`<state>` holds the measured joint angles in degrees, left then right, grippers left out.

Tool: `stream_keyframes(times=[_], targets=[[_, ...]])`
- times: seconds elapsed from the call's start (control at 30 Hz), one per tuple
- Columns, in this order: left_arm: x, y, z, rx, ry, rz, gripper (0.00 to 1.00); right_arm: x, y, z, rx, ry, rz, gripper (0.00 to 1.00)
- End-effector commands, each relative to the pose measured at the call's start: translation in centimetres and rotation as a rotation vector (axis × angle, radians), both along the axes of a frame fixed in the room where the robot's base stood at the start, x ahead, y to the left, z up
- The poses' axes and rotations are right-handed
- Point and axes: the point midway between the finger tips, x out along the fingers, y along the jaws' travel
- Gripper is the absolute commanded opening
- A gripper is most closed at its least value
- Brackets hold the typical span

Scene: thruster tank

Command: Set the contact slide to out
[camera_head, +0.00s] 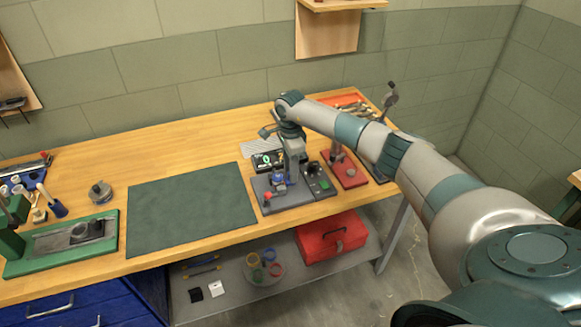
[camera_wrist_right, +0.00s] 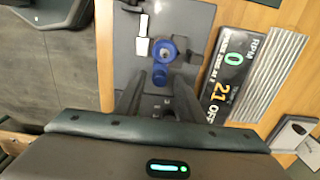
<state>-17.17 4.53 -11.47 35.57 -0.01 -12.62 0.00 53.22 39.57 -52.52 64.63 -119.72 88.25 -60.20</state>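A grey test stand (camera_head: 300,200) sits near the front edge of the bench, with a blue part (camera_head: 279,187) on it. In the right wrist view, its grey base plate (camera_wrist_right: 195,20) carries a blue round part (camera_wrist_right: 164,51), a smaller blue piece (camera_wrist_right: 160,74) and a white block (camera_wrist_right: 142,46). I cannot tell for sure which part is the contact slide. My right gripper (camera_wrist_right: 160,90) points down over the stand, its fingers apart around an empty-looking gap close to the smaller blue piece. Contact is unclear. My left gripper is not in view.
A display (camera_wrist_right: 228,72) beside the stand reads RPM 0, 21 and OFF. A dark mat (camera_head: 190,208) lies left of the stand. A red-based device (camera_head: 346,172) stands to the right. A green-based fixture (camera_head: 62,242) is at far left. A red toolbox (camera_head: 330,237) sits on the lower shelf.

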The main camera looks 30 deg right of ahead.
Motion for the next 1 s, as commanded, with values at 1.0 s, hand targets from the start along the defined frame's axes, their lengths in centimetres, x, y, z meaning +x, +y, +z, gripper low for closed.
stream_keyframes(times=[1.0], targets=[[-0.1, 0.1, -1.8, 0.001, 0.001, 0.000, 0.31, -0.4, -2.0, -1.0, -0.003, -0.002, -0.001, 0.00]])
